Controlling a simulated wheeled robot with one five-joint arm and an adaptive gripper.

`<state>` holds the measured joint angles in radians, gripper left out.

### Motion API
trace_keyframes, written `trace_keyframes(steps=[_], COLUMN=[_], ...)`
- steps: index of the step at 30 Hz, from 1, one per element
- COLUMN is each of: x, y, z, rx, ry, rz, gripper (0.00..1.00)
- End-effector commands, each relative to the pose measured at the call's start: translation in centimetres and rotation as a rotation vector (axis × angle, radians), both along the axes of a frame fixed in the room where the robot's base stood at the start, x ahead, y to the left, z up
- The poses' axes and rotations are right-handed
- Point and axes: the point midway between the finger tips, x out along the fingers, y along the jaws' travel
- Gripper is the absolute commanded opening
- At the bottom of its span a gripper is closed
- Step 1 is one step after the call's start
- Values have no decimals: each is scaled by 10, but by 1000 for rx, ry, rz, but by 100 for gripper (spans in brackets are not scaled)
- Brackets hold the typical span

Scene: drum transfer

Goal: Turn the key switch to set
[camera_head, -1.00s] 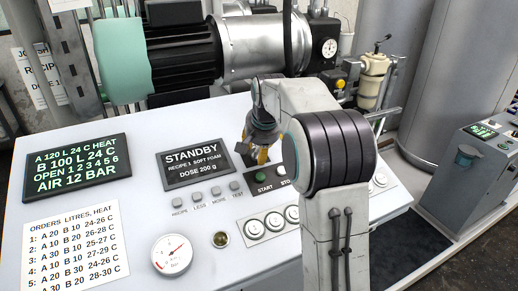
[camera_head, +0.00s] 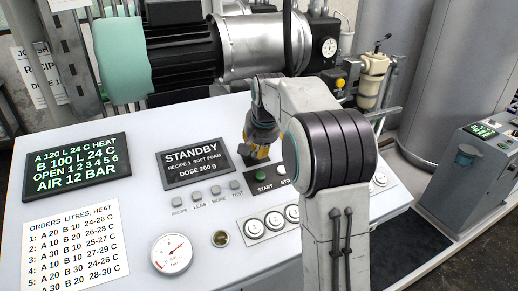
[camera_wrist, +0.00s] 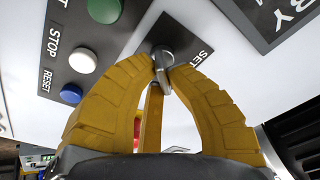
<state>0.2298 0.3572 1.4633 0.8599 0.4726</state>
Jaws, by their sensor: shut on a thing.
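The key switch has a small silver metal key (camera_wrist: 163,68) on a dark label plate, seen close in the wrist view. The word SET (camera_wrist: 201,58) is printed to the right of the key. The yellow fingertips of my gripper (camera_wrist: 161,62) are shut on the key, one on each side. The fingers cover much of the switch and plate. In the head view my gripper (camera_head: 260,150) is on the panel just right of the STANDBY display (camera_head: 194,165), and the key is hidden behind my gripper and arm.
Close by are the green start button (camera_wrist: 104,8), white stop button (camera_wrist: 83,60) and blue reset button (camera_wrist: 71,94). A row of small grey buttons (camera_head: 219,192) and a pressure gauge (camera_head: 172,254) are on the panel. A large motor (camera_head: 185,50) stands behind it.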

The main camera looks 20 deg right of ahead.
Motion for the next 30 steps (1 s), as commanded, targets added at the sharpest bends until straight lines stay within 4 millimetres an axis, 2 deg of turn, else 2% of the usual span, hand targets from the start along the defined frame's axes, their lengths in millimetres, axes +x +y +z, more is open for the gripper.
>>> trace_keyframes(steps=[10,11,19,30], x=[0,0,0,-2], y=[1,1,1,1], z=[-1,-1,-1,5], rx=[-12,-12,-12,-12], ry=[4,5,2,0], rz=[27,27,26,25], gripper=[0,15,39,40])
